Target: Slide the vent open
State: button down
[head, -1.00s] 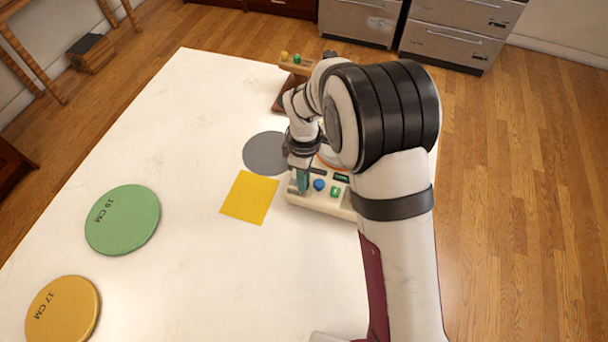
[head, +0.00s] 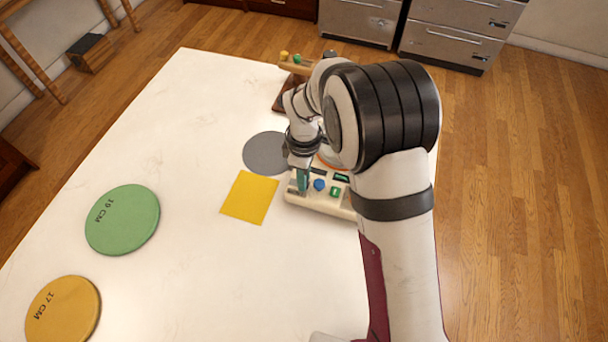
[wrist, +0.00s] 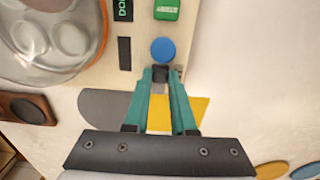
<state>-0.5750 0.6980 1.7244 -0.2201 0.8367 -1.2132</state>
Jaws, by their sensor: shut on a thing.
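A cream appliance panel (head: 328,206) sits near the right edge of the white table. It carries a blue round button (head: 319,185), a green button (head: 335,191) and a dark display (wrist: 123,9). In the wrist view the blue button (wrist: 163,49) is just beyond my fingertips. My gripper (wrist: 160,75) has its teal fingers shut on a small dark slider knob (wrist: 160,72), beside the panel's edge. A narrow grey strip shows below the knob between the fingers. A black slot (wrist: 125,53) lies left of the knob. I cannot tell how far the vent is open.
A clear lid with an orange rim (wrist: 60,35) is beside the panel. A grey disc (head: 264,153) and a yellow square (head: 249,197) lie on the table nearby. Green (head: 122,220) and orange (head: 63,310) discs lie at left. A wooden stand with coloured knobs (head: 289,65) is at the back.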

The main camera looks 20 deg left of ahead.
dwell(0.4)
jog(key=shift+a, duration=1.45)
jog(key=c, duration=0.7)
grip_release()
notch_tip(320, 180, up, 16)
jog(key=shift+f, duration=0.1)
